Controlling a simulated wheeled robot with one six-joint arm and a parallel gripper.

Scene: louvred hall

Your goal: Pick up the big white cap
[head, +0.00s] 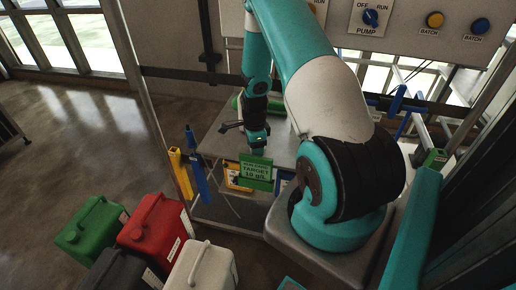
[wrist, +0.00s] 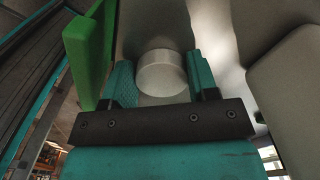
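A big white round cap (wrist: 162,74) shows in the wrist view, between the two teal fingers of my gripper (wrist: 162,84). The cap fills nearly all the width between the fingers, with its sides at or very close to both of them. I cannot tell whether the fingers press on it. In the head view my gripper (head: 259,143) points down over the grey table, just behind the green target sign. The cap cannot be made out in the head view.
A green sign (head: 256,172) reading TARGET 10 stands at the front of the grey table (head: 225,143); a green panel (wrist: 90,52) rises left of my fingers. Green (head: 92,228), red (head: 153,235) and white (head: 203,267) canisters stand front left. Open floor lies left.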

